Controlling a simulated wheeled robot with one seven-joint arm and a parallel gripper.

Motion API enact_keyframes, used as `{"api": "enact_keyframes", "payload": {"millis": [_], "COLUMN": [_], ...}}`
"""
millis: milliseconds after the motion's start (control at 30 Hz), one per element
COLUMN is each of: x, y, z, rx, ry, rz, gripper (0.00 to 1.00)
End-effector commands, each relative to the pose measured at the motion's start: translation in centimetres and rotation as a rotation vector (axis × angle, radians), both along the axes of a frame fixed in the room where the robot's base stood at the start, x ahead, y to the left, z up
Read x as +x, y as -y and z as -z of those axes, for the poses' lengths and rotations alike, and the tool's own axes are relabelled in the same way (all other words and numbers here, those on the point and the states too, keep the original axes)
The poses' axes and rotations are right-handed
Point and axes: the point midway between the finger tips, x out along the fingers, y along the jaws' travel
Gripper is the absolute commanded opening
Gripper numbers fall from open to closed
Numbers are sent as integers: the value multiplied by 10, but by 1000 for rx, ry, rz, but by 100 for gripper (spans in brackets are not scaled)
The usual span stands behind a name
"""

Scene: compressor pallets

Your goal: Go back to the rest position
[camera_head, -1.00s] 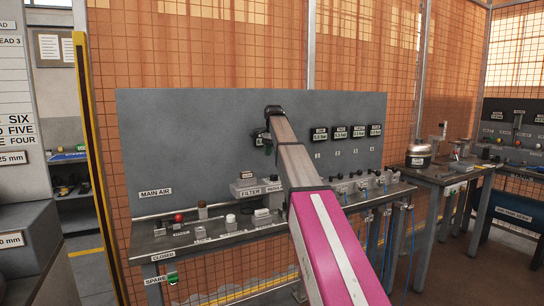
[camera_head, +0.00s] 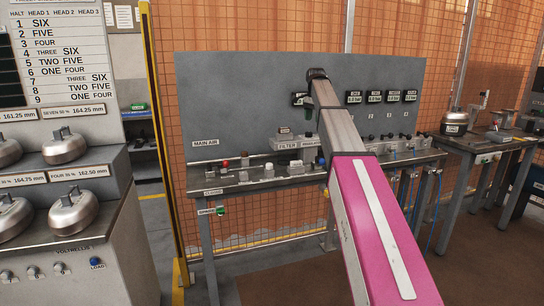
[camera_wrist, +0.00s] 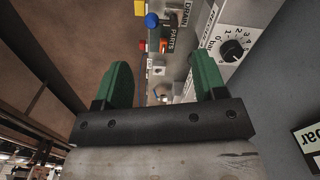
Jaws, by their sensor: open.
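My arm stretches forward from the lower right in the head view, with a magenta link and a grey link ending in front of the grey panel. My gripper (camera_head: 302,99) is small there and partly hidden by its own wrist. In the wrist view my gripper (camera_wrist: 163,85) shows two green fingers spread wide apart. Nothing is between them close up. Beyond the fingers are the bench's controls, with a black dial (camera_wrist: 235,46), a blue knob (camera_wrist: 152,20) and labels reading DRAIN and PARTS.
A grey bench (camera_head: 225,183) with small knobs and fittings runs below the grey panel (camera_head: 240,95). A stand (camera_head: 95,240) with several metal domed weights is at the left. A second bench (camera_head: 480,147) with a metal pot (camera_head: 455,122) is at the right. Floor shows in front.

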Motion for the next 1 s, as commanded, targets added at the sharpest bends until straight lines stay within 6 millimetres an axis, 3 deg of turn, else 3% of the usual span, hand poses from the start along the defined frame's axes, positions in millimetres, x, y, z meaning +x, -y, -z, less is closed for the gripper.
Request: {"api": "enact_keyframes", "payload": {"millis": [367,567,767,1000], "x": [-13,-27,-51,-108], "y": [0,1,1,2], "z": [43,84,141,246], "rx": [0,0,0,1], "ry": [-1,-2,-2,-4], "rz": [-55,-112,-197,-367], "gripper": [65,65,65,65]}}
